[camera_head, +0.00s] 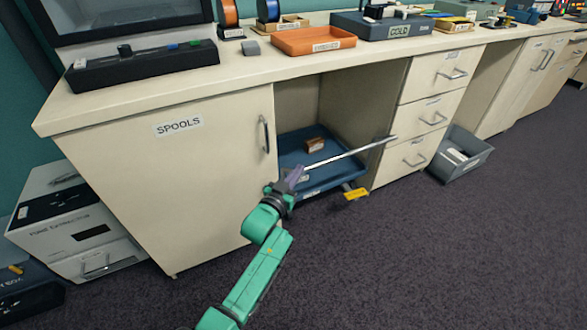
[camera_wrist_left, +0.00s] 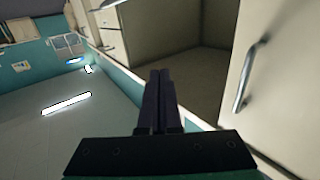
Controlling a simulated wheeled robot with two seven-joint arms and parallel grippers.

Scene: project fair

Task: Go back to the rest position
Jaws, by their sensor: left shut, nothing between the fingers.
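My left arm is green and reaches up from the bottom of the head view. Its gripper (camera_head: 294,178) is in front of the open bay under the bench, low over the blue tray's near left side. The two dark fingers (camera_wrist_left: 160,76) lie together in the left wrist view, shut with nothing between them. They point toward the open bay, with the cabinet door handle (camera_wrist_left: 250,77) to the right, apart from them. My right gripper is not in view.
The SPOOLS cabinet door (camera_head: 180,175) is shut, left of the bay. A blue tray (camera_head: 310,140) sits low in the bay, and a pale rod (camera_head: 350,153) crosses above it. Drawers (camera_head: 430,115) and a grey bin (camera_head: 470,165) stand right. The dark carpet (camera_head: 450,260) in front is clear.

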